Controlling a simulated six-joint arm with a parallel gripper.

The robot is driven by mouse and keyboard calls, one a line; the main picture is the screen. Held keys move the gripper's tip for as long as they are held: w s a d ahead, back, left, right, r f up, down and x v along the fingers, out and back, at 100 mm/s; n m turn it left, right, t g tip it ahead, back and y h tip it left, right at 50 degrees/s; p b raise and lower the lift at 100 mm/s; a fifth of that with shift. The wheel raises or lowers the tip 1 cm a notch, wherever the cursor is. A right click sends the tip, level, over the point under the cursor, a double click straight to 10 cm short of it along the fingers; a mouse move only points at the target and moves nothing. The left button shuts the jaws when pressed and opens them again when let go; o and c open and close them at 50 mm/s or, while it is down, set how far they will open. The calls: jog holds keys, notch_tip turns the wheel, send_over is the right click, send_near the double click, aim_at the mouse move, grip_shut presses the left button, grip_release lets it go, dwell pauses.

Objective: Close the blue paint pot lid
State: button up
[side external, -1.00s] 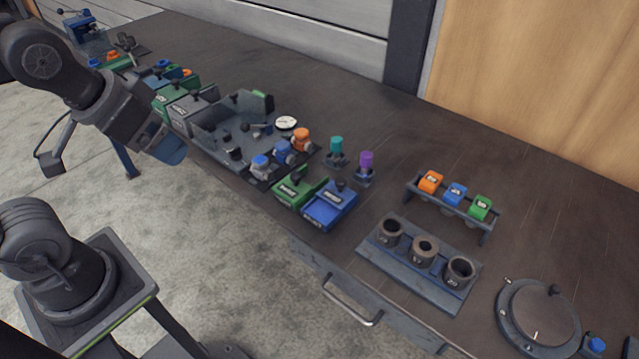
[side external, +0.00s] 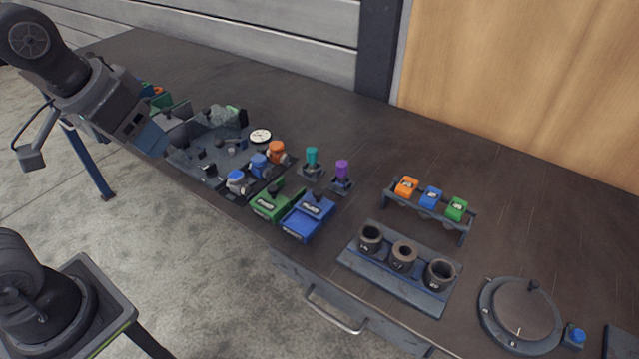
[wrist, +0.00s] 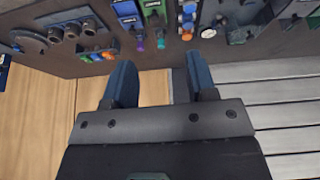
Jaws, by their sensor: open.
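Several small pots stand in a row near the front edge of the bench in the side view: one with a blue top on a pale body (side external: 237,181), a blue one (side external: 259,165) and an orange one (side external: 277,151). I cannot tell from their size whether any lid is open. A blue box with a dark knob (side external: 307,217) and a green box (side external: 271,202) stand beside them. My gripper (wrist: 161,80) is open and empty, its two blue fingers apart in the wrist view. In the side view it hangs over the bench's left part, apart from the pots.
A grey open tray (side external: 205,140) lies left of the pots. Teal (side external: 312,157) and purple (side external: 342,170) topped pegs stand to their right. Further right are a rack with coloured blocks (side external: 431,197), a plate with three cups (side external: 404,257) and a round lidded vessel (side external: 521,312).

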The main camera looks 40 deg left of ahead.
jog(key=w+r, duration=0.1)
jog(key=w, duration=0.2)
jog(key=w+d+r+g, duration=0.1)
jog(key=w, duration=0.2)
jog(key=w+r+g, duration=0.1)
jog(key=w, duration=0.2)
jog(key=shift+w+d+r+n, duration=0.15)
jog(key=shift+d+r+n, duration=0.15)
jog(key=shift+n, duration=0.1)
jog(key=c, duration=0.5)
jog(key=w+d+g, duration=0.1)
jog(key=w, duration=0.2)
jog(key=w+f, duration=0.1)
jog(key=w, duration=0.3)
jog(key=w+d+g, duration=0.1)
jog(key=w, duration=0.3)
jog(key=shift+w+d+f+n+g+h, duration=0.15)
jog(key=shift+d+f+n+g+h, duration=0.15)
jog(key=shift+d+n+h, duration=0.1)
grip_shut()
jog(key=n+g, duration=0.1)
jog(key=g, duration=0.3)
send_over(314, 201)
jog(key=w+a, duration=0.1)
jog(key=w, duration=0.6)
notch_tip(314, 201, down, 16)
jog(key=x, duration=0.9)
jog(key=shift+s+a, duration=0.1)
jog(key=shift+s, duration=0.1)
